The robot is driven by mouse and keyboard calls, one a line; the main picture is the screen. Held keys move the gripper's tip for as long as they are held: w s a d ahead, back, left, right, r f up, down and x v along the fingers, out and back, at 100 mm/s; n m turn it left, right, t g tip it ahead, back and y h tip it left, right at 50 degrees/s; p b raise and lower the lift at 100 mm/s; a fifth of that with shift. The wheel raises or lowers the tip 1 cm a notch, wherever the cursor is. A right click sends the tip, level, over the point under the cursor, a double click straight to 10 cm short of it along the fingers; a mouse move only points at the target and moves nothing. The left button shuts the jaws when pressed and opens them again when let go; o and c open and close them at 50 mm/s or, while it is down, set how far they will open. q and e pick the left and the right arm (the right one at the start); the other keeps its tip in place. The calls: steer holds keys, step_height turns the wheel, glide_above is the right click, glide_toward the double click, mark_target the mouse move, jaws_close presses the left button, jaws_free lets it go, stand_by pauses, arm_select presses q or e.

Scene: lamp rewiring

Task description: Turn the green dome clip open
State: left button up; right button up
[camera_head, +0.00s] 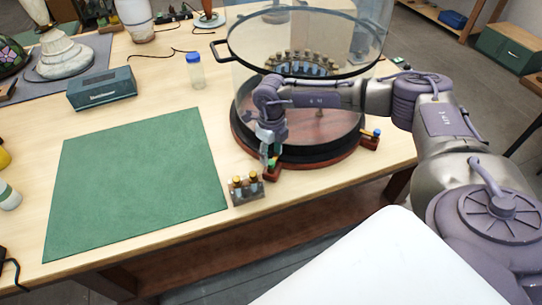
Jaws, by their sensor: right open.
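A clear glass dome (240,85) with a black rim stands on a round dark red wooden base (325,158). The green dome clip (272,163) sits on a small red block at the front left of that base, mostly covered by my right gripper. My right gripper (268,148) points down at the clip with its fingers open around or just above it; I cannot tell whether they touch it. How far the clip is turned is too small to tell. My left gripper is not in view.
A second clip with a blue top (376,134) sits at the base's right. A small holder with bulbs (246,190) stands close left of my right gripper, at the table's front edge. A green mat (135,185) lies clear at left. A teal box (102,88) and bottle (196,72) stand behind.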

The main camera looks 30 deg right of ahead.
mark_target(271, 162)
steer(key=shift+f, duration=1.7)
jaws_close()
